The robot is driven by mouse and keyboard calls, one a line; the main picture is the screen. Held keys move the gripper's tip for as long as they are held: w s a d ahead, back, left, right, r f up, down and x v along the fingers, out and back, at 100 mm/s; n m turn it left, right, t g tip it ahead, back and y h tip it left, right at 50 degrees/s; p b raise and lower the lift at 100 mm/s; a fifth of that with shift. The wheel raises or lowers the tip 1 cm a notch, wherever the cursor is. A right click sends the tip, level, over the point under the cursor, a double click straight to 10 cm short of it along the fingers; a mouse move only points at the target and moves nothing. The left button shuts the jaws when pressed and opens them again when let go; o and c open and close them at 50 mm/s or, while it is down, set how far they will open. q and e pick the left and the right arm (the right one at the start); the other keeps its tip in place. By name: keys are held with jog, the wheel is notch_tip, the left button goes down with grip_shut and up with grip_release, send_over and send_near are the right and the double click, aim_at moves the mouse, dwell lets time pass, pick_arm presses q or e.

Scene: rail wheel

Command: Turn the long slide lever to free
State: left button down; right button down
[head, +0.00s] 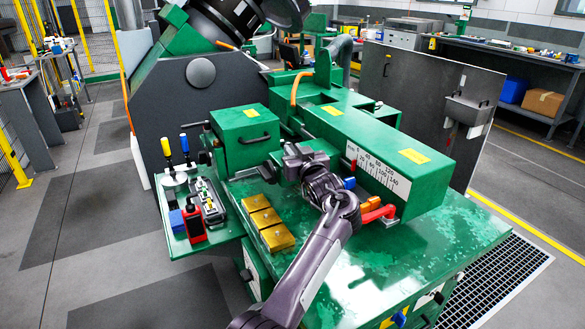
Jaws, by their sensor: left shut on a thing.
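The green machine (345,270) has a long slide housing with a white number scale (378,170) on its front side. My left gripper (290,163) is at the left end of this housing, beside the green box with the black handle (257,140). It is shut on what appears to be the long slide lever, which the jaws and wrist almost fully hide. I cannot tell which way the lever points. A red lever (378,214) and an orange block (369,203) sit under the scale, right of my wrist and apart from the jaws. My right gripper is not in view.
Several brass blocks (268,217) lie on the machine's front left. A large dark wheel unit (190,95) rises behind. The front right of the machine top is clear.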

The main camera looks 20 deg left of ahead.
pick_arm(q)
jog(key=shift+w+d+f+n+g+y+b, duration=0.2)
jog(key=shift+n+g+y+b, duration=0.2)
jog(key=shift+g+b, duration=0.15)
jog(key=shift+r+b, duration=0.1)
jog(key=shift+b, duration=0.2)
jog(key=shift+r+n+g+y, duration=0.15)
jog(key=shift+n+g+y, duration=0.25)
jog(key=shift+g, duration=0.05)
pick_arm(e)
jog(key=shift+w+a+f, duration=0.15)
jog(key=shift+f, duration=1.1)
pick_arm(q)
jog(key=c, duration=1.3)
grip_release()
jog(key=shift+w, duration=0.1)
jog(key=shift+c, duration=0.2)
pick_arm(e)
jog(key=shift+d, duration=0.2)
